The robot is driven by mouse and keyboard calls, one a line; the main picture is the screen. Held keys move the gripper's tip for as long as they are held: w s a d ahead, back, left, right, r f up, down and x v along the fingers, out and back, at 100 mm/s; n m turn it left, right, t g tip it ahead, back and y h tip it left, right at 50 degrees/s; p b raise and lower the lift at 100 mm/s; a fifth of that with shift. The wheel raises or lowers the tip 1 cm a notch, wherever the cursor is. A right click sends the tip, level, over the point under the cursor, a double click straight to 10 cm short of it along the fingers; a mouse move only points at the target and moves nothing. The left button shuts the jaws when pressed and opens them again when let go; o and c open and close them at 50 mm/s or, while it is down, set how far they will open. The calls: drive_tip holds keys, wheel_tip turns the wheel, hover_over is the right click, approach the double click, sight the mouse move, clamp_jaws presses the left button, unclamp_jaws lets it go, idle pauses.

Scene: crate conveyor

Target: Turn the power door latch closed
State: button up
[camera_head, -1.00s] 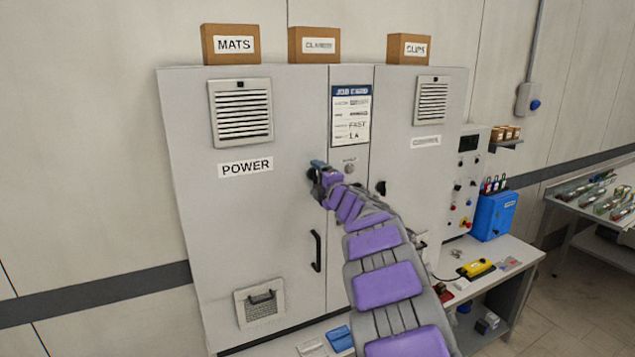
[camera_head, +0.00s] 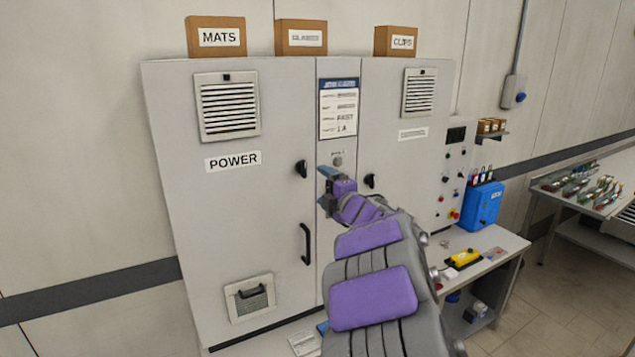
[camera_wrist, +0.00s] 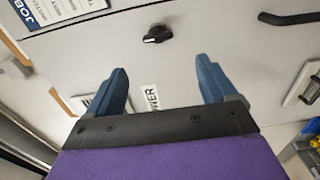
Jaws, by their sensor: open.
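The POWER door (camera_head: 232,215) is the grey left cabinet door and sits flush in the cabinet front. Its small black latch (camera_head: 301,169) is on the door's right side, above the black pull handle (camera_head: 306,243). In the wrist view the latch (camera_wrist: 157,34) is a dark knob with a light mark, beyond the fingertips and between their lines. My gripper (camera_head: 325,185) is right of the latch in the head view, apart from it. In the wrist view its two blue fingers (camera_wrist: 163,75) are spread with nothing between them.
A second door with its own black latch (camera_head: 370,181) is on the right. A job card (camera_head: 339,108) hangs on the centre panel. Boxes, one a MATS box (camera_head: 216,37), stand on top. A bench (camera_head: 490,262) with a yellow device (camera_head: 463,258) stands at lower right.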

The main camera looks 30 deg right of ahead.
drive_tip(key=shift+s+d+f, duration=0.1)
drive_tip(key=shift+s, duration=2.85)
